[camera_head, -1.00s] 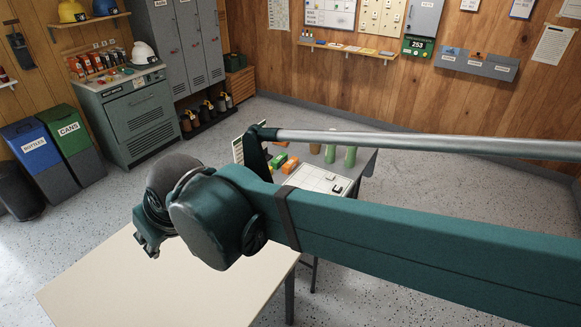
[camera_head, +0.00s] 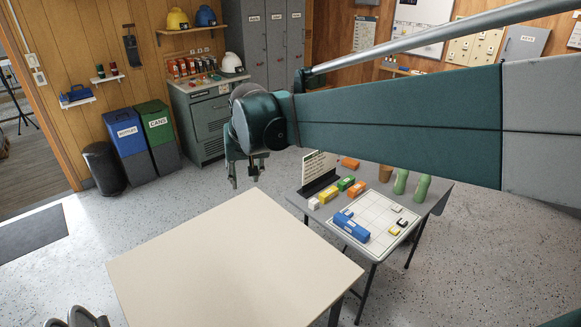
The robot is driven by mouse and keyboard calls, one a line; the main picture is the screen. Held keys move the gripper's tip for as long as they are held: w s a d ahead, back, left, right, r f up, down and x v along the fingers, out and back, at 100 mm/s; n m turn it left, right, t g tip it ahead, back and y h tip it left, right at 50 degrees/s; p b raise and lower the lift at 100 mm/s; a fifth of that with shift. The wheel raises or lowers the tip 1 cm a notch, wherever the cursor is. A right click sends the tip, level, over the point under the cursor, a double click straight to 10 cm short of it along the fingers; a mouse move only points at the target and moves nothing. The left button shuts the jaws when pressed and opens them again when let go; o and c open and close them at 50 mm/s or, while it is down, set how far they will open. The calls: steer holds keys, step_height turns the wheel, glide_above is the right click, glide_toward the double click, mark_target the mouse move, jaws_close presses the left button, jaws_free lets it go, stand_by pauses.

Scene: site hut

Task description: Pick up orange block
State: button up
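An orange block (camera_head: 356,188) lies on the grey table (camera_head: 436,194) beside a green block (camera_head: 345,183) and a yellow block (camera_head: 328,196). A second orange piece (camera_head: 349,162) lies farther back, near the sign; my arm passes close above it in the picture. My gripper (camera_head: 244,180) hangs pointing down, left of the grey table in the picture and apart from the blocks. Its two fingers show a gap with nothing seen between them.
A white block (camera_head: 314,203), a sign (camera_head: 318,170), a brown cup (camera_head: 385,173) and green bottles (camera_head: 400,182) stand around. The beige table (camera_head: 235,265) in front is bare.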

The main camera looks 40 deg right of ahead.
steer(key=w+d+f+m+g, duration=0.15)
steer(key=w+d, duration=0.25)
steer(key=d, duration=0.4)
steer(key=w+d+f+m, duration=0.2)
steer(key=w+d, duration=0.2)
steer(key=d, duration=0.5)
steer(key=m+g, duration=0.4)
steer(key=m, duration=0.5)
glide_above(357, 186)
steer(key=a, duration=0.1)
steer(key=shift+t, duration=0.25)
steer(key=f, duration=2.9)
steer(key=shift+w+f+p, duration=0.2)
steer(key=shift+f+p, duration=0.05)
steer(key=shift+p, duration=0.1)
steer(key=shift+s+d+f, duration=0.15)
steer(key=shift+f, duration=0.05)
steer(key=shift+f, duration=0.1)
steer(key=shift+d+f, duration=0.1)
steer(key=shift+f, duration=1.1)
steer(key=shift+f, duration=0.1)
